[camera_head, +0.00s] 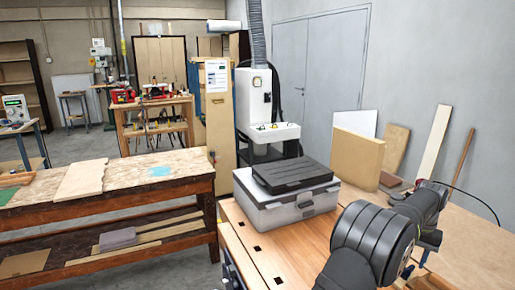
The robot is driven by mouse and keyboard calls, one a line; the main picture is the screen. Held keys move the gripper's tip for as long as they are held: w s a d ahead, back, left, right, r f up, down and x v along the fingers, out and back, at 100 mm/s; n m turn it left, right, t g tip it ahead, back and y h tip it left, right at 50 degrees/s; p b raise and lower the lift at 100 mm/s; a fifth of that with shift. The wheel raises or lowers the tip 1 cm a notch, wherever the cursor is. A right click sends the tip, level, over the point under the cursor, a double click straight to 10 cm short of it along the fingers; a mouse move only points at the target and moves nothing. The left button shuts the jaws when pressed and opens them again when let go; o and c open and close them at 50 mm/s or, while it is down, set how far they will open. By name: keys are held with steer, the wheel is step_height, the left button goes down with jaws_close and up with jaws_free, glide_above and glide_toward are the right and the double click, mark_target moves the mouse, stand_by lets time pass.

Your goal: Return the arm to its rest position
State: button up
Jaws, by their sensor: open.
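My black arm (375,242) shows at the lower right, bent over the wooden workbench (262,236). Its large rounded joint is nearest the camera, and a smaller joint (424,204) lies behind it to the right. I cannot make out my gripper's fingers; the arm's end is hidden or outside the picture. A thin black cable curves from the arm toward the right.
A grey case (285,212) with a black lid (291,175) stands on the workbench, left of my arm. Boards (357,158) lean against the wall behind. A second wooden bench (130,180) stands at the left. The workbench's front left is clear.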

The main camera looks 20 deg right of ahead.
mark_target(408, 267)
step_height(408, 267, down, 4)
steer(key=shift+r, duration=0.15)
steer(key=shift+f+m, duration=0.2)
steer(key=shift+m, duration=0.1)
steer(key=m, duration=0.3)
steer(key=shift+m, duration=0.4)
steer(key=m, duration=0.8)
steer(key=shift+w, duration=0.1)
steer(key=shift+m, duration=2.1)
